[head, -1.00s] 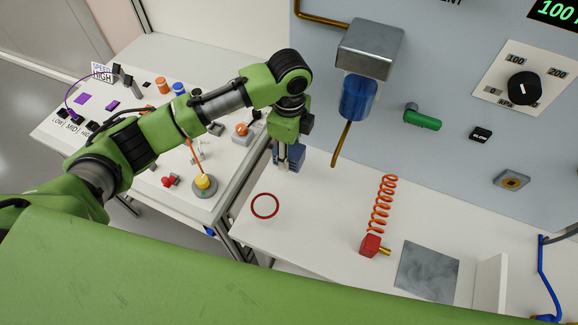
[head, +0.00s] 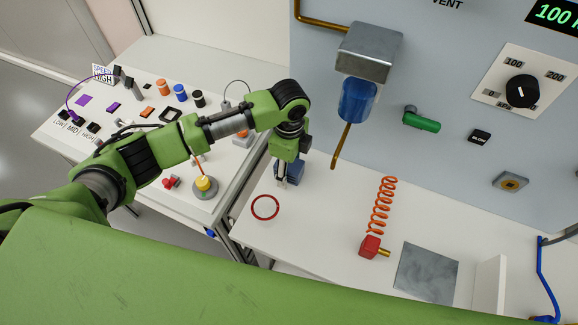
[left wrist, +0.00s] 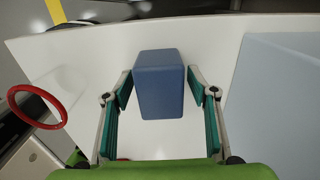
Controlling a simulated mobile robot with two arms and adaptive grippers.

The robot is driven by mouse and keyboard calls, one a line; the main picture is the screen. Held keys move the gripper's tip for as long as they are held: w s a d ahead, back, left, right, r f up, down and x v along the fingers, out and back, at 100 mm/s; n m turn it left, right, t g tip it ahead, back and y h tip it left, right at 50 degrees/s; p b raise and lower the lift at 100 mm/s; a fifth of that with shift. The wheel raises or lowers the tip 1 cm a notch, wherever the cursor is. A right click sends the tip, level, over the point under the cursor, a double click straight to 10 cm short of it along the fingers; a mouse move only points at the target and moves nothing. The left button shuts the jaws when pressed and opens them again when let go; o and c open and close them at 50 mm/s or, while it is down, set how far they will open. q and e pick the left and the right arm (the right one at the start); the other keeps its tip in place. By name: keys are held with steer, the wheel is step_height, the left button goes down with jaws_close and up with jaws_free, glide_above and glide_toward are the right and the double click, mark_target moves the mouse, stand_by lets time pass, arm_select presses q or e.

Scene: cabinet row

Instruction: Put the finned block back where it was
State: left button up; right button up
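The finned block looks like a plain dark blue block (head: 292,171) in the head view; I cannot make out fins. My left gripper (head: 287,166) points down over it above the white bench (head: 325,225). In the left wrist view the block (left wrist: 160,85) stands between the two fingertips (left wrist: 160,88) of the left gripper, close to both pads. The block has moved along with this gripper, so it appears gripped. Whether its underside touches the bench is hidden. My right gripper is in neither view.
An orange coil (head: 382,205) with a red fitting (head: 371,246) and a grey plate (head: 427,272) are to the right.

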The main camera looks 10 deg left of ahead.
arm_select(q)
step_height(320, 180, up, 12)
steer(key=shift+f+b, duration=0.15)
steer(key=shift+b, duration=0.35)
steer(key=shift+r, duration=0.35)
steer(key=shift+f, duration=0.1)
